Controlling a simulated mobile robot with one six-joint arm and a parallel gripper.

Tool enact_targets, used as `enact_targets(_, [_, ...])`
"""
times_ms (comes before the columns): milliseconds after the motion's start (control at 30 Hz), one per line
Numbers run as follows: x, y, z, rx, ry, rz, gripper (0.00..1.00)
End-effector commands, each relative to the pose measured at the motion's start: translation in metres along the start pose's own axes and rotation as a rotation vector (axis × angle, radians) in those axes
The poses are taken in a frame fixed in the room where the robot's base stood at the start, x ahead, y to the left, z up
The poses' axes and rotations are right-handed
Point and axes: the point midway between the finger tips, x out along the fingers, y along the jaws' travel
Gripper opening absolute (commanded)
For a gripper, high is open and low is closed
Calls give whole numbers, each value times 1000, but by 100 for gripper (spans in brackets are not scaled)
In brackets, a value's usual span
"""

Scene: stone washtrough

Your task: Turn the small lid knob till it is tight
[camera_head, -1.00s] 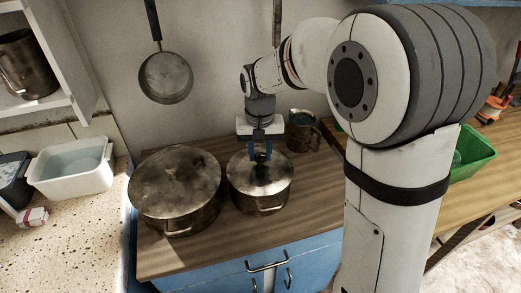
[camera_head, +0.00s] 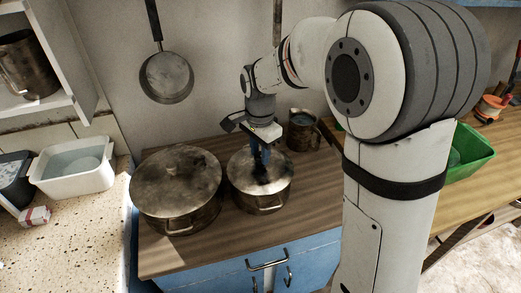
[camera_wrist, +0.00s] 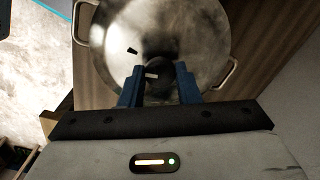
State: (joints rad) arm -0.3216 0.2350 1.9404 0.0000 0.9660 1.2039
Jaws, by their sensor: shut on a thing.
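The smaller metal pot (camera_head: 260,190) stands on the wooden counter, with its lid (camera_head: 276,172) on top. My gripper (camera_head: 262,178) points down at the middle of this lid. In the wrist view the blue fingers of my gripper (camera_wrist: 160,85) are shut on the dark lid knob (camera_wrist: 160,88), one finger on each side. The lid (camera_wrist: 205,45) fills the pot's top there, and a small dark mark shows on it. The fingers hide most of the knob in the head view.
A larger lidded pot (camera_head: 177,190) stands close on the left. A metal jug (camera_head: 302,132) stands behind on the right. A pan (camera_head: 166,78) hangs on the wall. Bare wooden counter (camera_head: 315,190) lies to the right of the small pot.

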Motion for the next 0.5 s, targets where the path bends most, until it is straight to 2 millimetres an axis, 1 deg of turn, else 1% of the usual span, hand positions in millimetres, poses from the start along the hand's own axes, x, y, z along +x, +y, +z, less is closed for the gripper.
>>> enact_targets(200, [0,0,0,137,0,0,7])
enact_targets(500, [0,0,0,235,0,0,7])
